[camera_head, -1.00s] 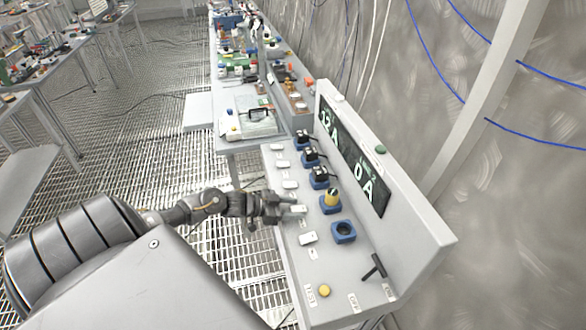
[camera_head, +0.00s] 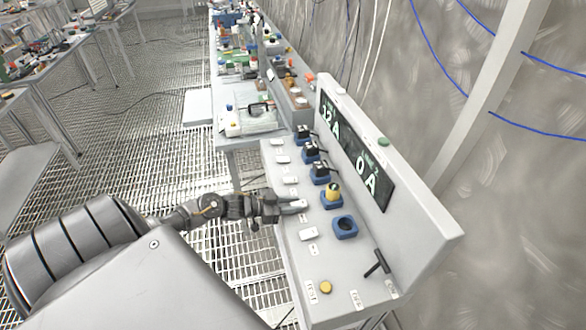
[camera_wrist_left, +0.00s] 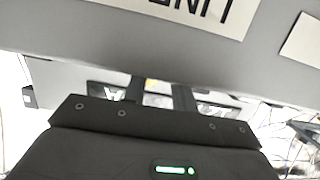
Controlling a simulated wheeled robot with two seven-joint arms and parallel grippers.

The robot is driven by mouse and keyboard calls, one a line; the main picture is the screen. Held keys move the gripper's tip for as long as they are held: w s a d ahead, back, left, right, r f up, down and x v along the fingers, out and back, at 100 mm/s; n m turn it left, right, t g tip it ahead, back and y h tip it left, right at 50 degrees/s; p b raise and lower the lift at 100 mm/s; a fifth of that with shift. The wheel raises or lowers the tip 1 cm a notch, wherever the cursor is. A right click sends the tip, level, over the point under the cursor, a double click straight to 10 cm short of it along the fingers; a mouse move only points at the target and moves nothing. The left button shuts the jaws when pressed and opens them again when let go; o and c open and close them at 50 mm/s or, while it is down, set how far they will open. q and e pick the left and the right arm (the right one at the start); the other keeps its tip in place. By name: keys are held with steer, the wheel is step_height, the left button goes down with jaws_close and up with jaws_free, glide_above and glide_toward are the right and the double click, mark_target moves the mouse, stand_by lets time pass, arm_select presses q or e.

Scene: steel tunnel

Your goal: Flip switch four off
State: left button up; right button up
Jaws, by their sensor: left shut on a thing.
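A grey control panel (camera_head: 285,262) holds a row of white switches along its left side. The fourth white switch (camera_head: 300,203) from the far end is beside a blue socket with a yellow plug (camera_head: 333,192). My left gripper (camera_head: 287,208) is at this switch, its fingers shut on it, partly hiding it. In the left wrist view, the two dark fingers (camera_wrist_left: 158,92) reach under a grey panel face with a white label (camera_wrist_left: 200,10); the switch is not clear there. My right gripper is not in view.
Other switches, one nearer (camera_head: 308,235), lie close to the gripper. An empty blue socket (camera_head: 345,228), a black T-handle (camera_head: 376,265) and a yellow button (camera_head: 325,287) are nearer. The display (camera_head: 352,155) reads 12 A and 0 A. A cluttered bench continues beyond.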

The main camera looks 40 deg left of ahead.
arm_select(q)
steer(key=shift+f+t+h+b, duration=0.6)
steer(key=shift+t+b, duration=0.2)
steer(key=shift+b, duration=0.25)
steer(key=shift+s+r+t+b, duration=0.1)
steer(key=shift+r+t+b, duration=0.2)
steer(key=shift+r, duration=0.1)
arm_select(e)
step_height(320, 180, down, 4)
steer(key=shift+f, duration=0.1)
arm_select(q)
steer(key=o, duration=1)
steer(key=shift+c, duration=0.2)
steer(key=shift+a, duration=0.1)
